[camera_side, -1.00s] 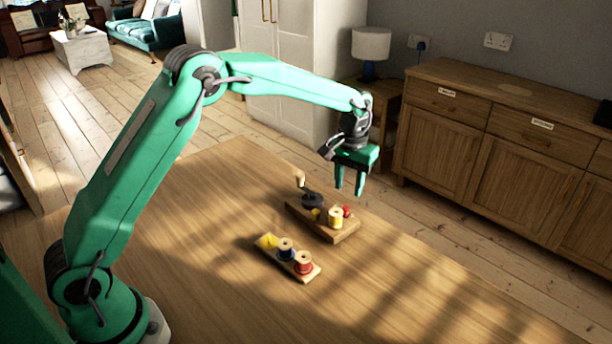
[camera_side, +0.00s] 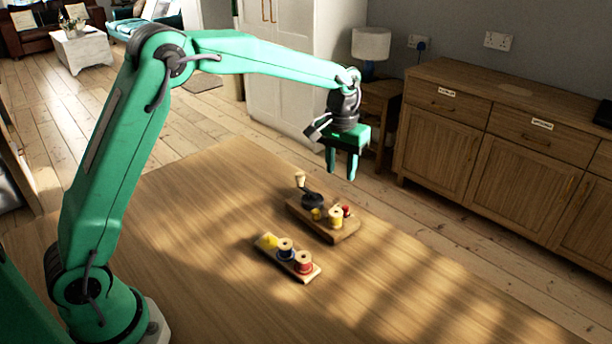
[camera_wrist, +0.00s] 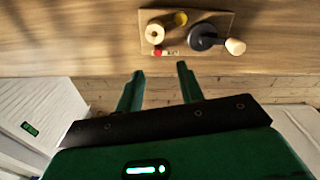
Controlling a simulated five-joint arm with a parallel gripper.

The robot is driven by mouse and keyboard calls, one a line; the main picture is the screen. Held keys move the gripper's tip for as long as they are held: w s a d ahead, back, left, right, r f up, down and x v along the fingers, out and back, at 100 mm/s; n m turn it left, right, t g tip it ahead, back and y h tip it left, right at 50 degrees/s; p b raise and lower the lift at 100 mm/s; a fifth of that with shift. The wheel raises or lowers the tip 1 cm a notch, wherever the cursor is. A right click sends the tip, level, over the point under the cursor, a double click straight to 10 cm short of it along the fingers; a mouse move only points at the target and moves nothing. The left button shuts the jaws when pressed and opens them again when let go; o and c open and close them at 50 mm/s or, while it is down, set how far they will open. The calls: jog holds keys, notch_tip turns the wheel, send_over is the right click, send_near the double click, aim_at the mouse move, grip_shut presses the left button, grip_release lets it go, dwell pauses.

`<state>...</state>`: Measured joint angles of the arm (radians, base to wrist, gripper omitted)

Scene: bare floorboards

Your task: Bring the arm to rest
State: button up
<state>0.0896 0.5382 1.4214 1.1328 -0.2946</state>
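My gripper (camera_side: 341,170) hangs in the air above the far side of the wooden table, fingers pointing down. In the wrist view its two green fingers (camera_wrist: 158,80) stand apart with nothing between them. The board also shows in the wrist view (camera_wrist: 222,57), clear of the fingers.
A smaller wooden rack (camera_side: 268,252) nearer the front holds a yellow piece (camera_side: 269,241), a blue spool (camera_side: 286,249) and a red spool (camera_side: 303,262). The front and right of the table are bare. A sideboard (camera_side: 480,150) and a lamp (camera_side: 370,45) stand beyond the table.

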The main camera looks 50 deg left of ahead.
jog(key=s+a+r+m+t, duration=0.1)
jog(key=s+a+r, duration=0.1)
jog(key=s+r, duration=0.45)
jog(key=s+a+r+t, duration=0.15)
jog(key=s+r, duration=0.25)
jog(key=s, duration=0.5)
jog(key=s+a+f+m+t, duration=0.1)
jog(key=s+f+t, duration=0.1)
jog(key=s, duration=1.3)
jog(key=shift+s+a, duration=0.15)
jog(key=shift+s, duration=0.05)
